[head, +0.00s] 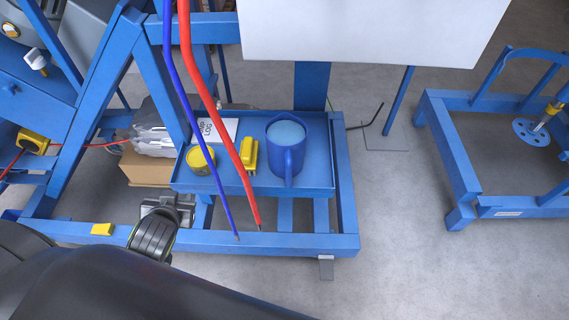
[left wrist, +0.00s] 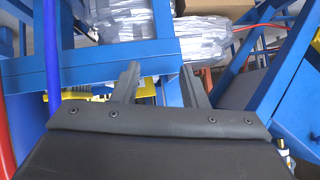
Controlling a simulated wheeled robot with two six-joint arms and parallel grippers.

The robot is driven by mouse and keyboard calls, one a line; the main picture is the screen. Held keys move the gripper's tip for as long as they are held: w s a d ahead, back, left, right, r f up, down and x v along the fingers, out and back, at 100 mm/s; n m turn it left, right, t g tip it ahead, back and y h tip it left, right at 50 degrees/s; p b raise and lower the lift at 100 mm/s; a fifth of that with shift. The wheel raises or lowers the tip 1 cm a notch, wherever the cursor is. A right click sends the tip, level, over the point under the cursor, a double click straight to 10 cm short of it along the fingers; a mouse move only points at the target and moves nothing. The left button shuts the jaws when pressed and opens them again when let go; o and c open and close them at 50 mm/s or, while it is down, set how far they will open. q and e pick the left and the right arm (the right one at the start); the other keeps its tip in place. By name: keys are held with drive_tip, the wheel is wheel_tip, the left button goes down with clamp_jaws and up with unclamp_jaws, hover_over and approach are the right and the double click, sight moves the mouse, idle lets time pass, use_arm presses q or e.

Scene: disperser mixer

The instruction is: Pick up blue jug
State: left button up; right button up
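The blue jug (head: 287,158) stands upright on the blue tray shelf (head: 254,185) in the head view, with light blue contents and its handle facing me. My left gripper (head: 170,205) is below and left of the shelf, well apart from the jug. In the left wrist view its two dark fingers (left wrist: 160,85) are spread, with nothing between them, near a blue frame beam (left wrist: 100,70). The jug does not show in the left wrist view. My right gripper is in neither view.
A yellow tub (head: 201,162), a yellow object (head: 248,154) and a white labelled card (head: 217,130) share the shelf. Red (head: 213,105) and blue (head: 190,108) hoses hang in front of it. A white panel (head: 370,28) is above. Clear floor (head: 400,250) lies to the right.

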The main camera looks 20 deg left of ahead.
sight(289, 178)
use_arm(q)
drive_tip(key=w+d+r+m+t+h, duration=0.2)
drive_tip(key=w+r+m+t+h, duration=0.1)
drive_tip(key=w+r+t+h, duration=0.25)
drive_tip(key=w+d+r+m+t+h, duration=0.2)
drive_tip(key=w+r+t, duration=0.35)
drive_tip(key=r, duration=0.35)
drive_tip(key=d+r+m+g+h, duration=0.1)
drive_tip(key=d+m+g+h, duration=0.4)
drive_tip(key=m+h, duration=0.3)
drive_tip(key=s+f+m+g+h, duration=0.2)
drive_tip(key=s+f+m+g, duration=0.15)
drive_tip(key=f+g, duration=0.5)
drive_tip(key=shift+n+g, duration=0.35)
drive_tip(key=shift+g, duration=0.6)
drive_tip(key=shift+s+d+r+b+x, duration=0.15)
drive_tip(key=shift+r+b+x, duration=0.2)
drive_tip(key=shift+x, duration=2.45)
drive_tip(key=shift+d+r+b+x, duration=0.25)
drive_tip(key=shift+b+x, duration=0.15)
drive_tip(key=shift+x, duration=2.4)
drive_tip(key=shift+s+d+r+b+x, duration=0.1)
drive_tip(key=shift+r+b+x, duration=0.25)
drive_tip(key=shift+x, duration=2.5)
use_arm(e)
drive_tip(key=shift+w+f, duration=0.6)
